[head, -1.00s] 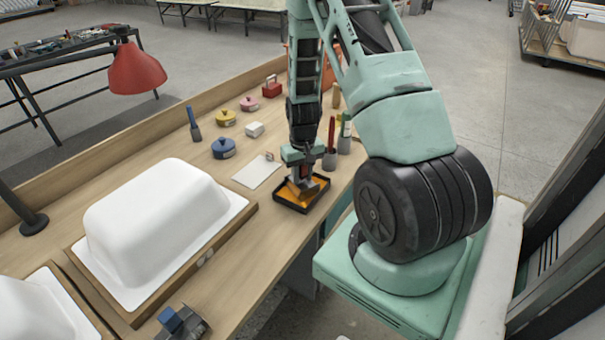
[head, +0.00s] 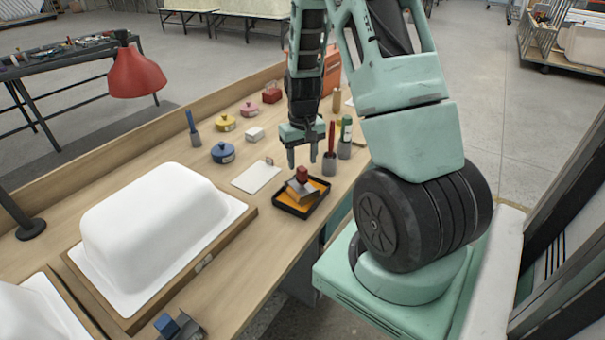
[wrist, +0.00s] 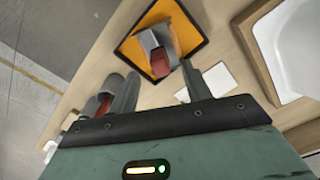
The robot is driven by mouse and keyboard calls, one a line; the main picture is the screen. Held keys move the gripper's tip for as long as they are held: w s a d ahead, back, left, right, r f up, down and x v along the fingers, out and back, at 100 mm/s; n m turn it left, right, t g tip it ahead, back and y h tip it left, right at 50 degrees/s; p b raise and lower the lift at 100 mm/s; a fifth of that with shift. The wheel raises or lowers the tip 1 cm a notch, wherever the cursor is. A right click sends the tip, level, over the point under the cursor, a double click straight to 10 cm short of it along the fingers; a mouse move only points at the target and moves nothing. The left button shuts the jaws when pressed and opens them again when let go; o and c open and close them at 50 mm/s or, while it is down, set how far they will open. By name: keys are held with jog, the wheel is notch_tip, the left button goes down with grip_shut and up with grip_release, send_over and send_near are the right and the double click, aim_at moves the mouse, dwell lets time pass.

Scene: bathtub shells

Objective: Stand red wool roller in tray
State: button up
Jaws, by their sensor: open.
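The red wool roller, a red block on a grey body (head: 302,180), rests in the black-rimmed tray with an orange floor (head: 297,209). In the wrist view the roller (wrist: 158,42) sits near the middle of the tray (wrist: 160,12), its red part towards my gripper. Its grey body looks slanted; I cannot tell if it stands fully upright. My gripper (head: 302,159) is open and empty, above the tray and apart from the roller. In the wrist view its fingers (wrist: 160,75) are spread with nothing between them.
A white sheet (head: 257,176) lies left of the tray. A large white tub shell (head: 150,225) fills the bench's left. A blue-handled tool (head: 172,325) lies in front.

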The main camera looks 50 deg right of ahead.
notch_tip(320, 180, up, 4)
jog(key=shift+r, duration=0.25)
jog(key=shift+a+r, duration=0.1)
jog(key=a+r+n+y, duration=0.1)
jog(key=a+r+n, duration=0.2)
jog(key=a, duration=1)
jog(key=a+r+n, duration=0.3)
jog(key=a+n, duration=0.1)
jog(key=a, duration=1)
jog(key=s+a+r+n, duration=0.3)
jog(key=s+a+n, duration=0.3)
jog(key=s+a, duration=0.7)
jog(key=s, duration=0.4)
jog(key=shift+a, duration=0.2)
